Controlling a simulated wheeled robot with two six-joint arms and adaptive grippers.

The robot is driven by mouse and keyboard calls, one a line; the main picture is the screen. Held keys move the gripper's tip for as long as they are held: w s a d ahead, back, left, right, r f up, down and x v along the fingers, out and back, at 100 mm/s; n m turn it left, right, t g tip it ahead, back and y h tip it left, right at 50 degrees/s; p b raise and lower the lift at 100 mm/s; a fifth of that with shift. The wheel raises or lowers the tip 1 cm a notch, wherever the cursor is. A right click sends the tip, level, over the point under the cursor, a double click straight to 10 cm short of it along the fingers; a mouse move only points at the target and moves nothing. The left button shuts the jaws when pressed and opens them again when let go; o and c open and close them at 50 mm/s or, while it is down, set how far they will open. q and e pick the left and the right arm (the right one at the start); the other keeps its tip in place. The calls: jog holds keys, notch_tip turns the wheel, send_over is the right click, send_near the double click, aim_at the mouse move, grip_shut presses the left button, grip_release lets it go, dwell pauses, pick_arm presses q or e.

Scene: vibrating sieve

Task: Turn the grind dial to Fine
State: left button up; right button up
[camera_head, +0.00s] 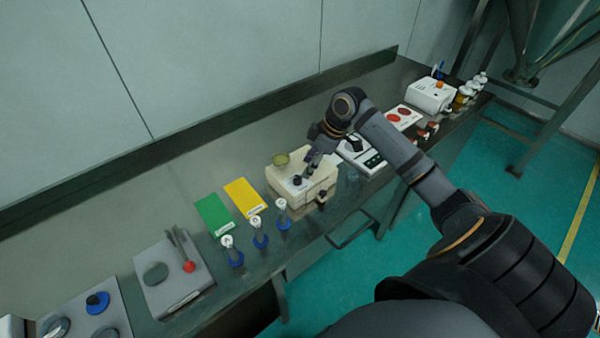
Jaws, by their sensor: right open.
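A cream box-shaped machine (318,188), which looks like the grinder, stands near the front edge of the bench. A small dark knob (297,180), which looks like the grind dial, sits on its pale top panel. The dial's markings are too small to read. My right gripper (308,172) points down over the panel, close to the knob on its right side. It is open; I cannot tell whether a finger touches the knob. My right arm comes in from the lower right. My left gripper is not in view.
A green card (214,213) and a yellow card (245,197) lie left of the machine, with several blue-based bottles in front. A grey device with a red knob (189,267) stands further left. A black-and-white device (362,156) stands right of the machine. The rear bench is clear.

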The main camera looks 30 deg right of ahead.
aim_at(298, 177)
jog(key=x, duration=0.3)
jog(key=w+x, duration=0.1)
jog(key=x, duration=0.2)
jog(key=shift+w+r+p, duration=0.15)
jog(key=shift+r+p, duration=0.05)
jog(key=shift+p, duration=0.15)
jog(key=shift+s+a+f, duration=0.1)
jog(key=shift+s+f, duration=0.2)
jog(key=shift+s, duration=0.1)
jog(key=shift+w+f, duration=0.15)
jog(key=shift+w, duration=0.1)
grip_shut()
